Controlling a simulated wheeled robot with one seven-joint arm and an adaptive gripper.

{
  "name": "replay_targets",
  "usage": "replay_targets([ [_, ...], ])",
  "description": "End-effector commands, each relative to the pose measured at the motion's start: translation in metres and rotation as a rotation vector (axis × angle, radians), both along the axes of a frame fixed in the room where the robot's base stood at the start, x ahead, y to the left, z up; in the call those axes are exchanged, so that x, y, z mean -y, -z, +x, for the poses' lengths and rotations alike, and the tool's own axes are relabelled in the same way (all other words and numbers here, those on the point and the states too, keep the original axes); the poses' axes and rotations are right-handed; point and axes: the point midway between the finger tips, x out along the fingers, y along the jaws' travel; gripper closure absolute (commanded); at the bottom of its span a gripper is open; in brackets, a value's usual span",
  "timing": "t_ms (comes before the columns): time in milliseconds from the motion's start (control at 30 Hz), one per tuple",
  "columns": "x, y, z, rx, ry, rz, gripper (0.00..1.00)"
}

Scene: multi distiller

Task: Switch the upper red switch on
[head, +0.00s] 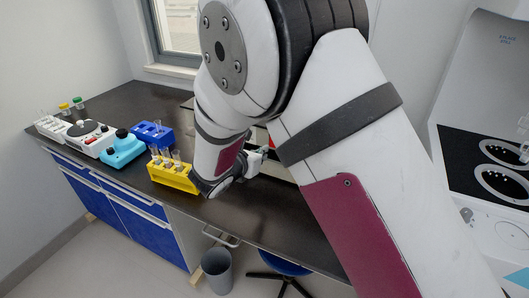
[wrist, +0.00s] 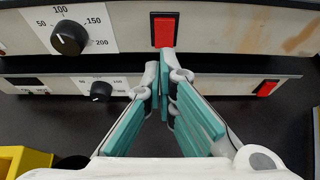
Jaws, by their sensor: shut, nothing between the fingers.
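The upper red switch (wrist: 164,30) sits in a dark frame on the front of the upper white device (wrist: 220,30) in the wrist view. My gripper (wrist: 167,62) is shut and empty. Its fingertips point at the device front, right at the lower edge of the upper red switch; I cannot tell whether they touch it. A second red switch (wrist: 266,88) is on the lower device (wrist: 205,86), to the right of my fingers.
A black dial (wrist: 69,38) is left of the upper switch, with a smaller dial (wrist: 101,90) below. In the head view a yellow tube rack (head: 172,176), a blue rack (head: 152,134) and a turquoise device (head: 122,150) stand left of my arm on the dark bench (head: 125,101).

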Motion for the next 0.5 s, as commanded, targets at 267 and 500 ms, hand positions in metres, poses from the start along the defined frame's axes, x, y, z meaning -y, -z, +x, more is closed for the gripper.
replay_targets([
  [267, -0.021, -0.025, -0.052, 0.001, -0.004, 0.001, 1.00],
  [500, -0.030, -0.038, -0.080, 0.000, 0.000, 0.000, 1.00],
])
